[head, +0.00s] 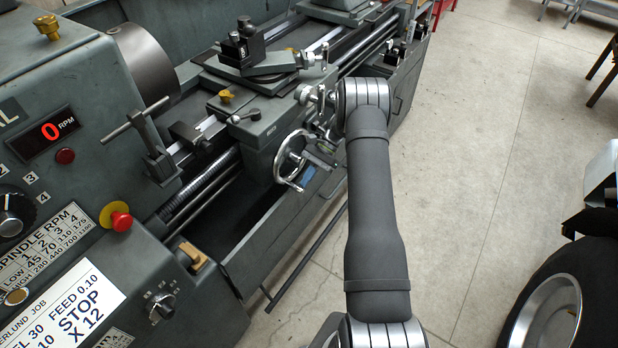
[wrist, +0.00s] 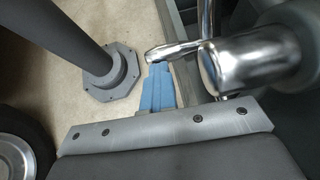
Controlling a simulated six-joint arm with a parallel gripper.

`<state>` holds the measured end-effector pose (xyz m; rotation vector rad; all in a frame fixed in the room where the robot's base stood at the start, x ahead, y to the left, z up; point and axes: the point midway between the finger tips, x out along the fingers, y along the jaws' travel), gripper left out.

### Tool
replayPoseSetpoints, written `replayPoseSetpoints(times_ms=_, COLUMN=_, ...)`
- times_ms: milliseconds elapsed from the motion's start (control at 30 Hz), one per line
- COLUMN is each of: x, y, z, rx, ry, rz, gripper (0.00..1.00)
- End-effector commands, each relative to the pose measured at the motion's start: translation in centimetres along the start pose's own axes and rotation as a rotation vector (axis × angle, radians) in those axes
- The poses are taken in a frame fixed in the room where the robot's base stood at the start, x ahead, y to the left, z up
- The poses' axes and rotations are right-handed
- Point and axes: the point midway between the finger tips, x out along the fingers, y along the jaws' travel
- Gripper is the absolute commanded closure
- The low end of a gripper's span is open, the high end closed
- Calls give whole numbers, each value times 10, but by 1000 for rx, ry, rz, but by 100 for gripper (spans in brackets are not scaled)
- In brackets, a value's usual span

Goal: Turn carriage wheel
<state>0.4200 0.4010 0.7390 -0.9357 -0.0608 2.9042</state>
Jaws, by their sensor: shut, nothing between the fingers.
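The carriage wheel (head: 281,161), a chrome handwheel, stands on the front of the lathe's carriage apron in the head view. A bright chrome bar (wrist: 172,51), seemingly part of the wheel, lies right at the fingertips. I cannot tell whether they touch. A thick chrome knob (wrist: 245,62) stands close to the camera, to the right of the fingers.
The lathe carriage (head: 268,112) with its tool post (head: 243,45) is above the wheel. A red emergency stop (head: 121,221) is on the headstock panel at left. The concrete floor (head: 480,110) to the right is open, with a tire (head: 556,295) at lower right.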

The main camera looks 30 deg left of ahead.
Motion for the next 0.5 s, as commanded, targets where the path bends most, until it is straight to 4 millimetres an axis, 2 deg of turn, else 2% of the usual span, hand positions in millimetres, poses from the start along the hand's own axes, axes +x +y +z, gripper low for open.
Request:
replayPoseSetpoints(times_ms=33, x=28, y=5, z=-2, rx=15, ry=-58, rz=28, gripper=100)
replayPoseSetpoints(times_ms=500, x=33, y=5, z=5, rx=25, ry=-187, rz=29, gripper=100)
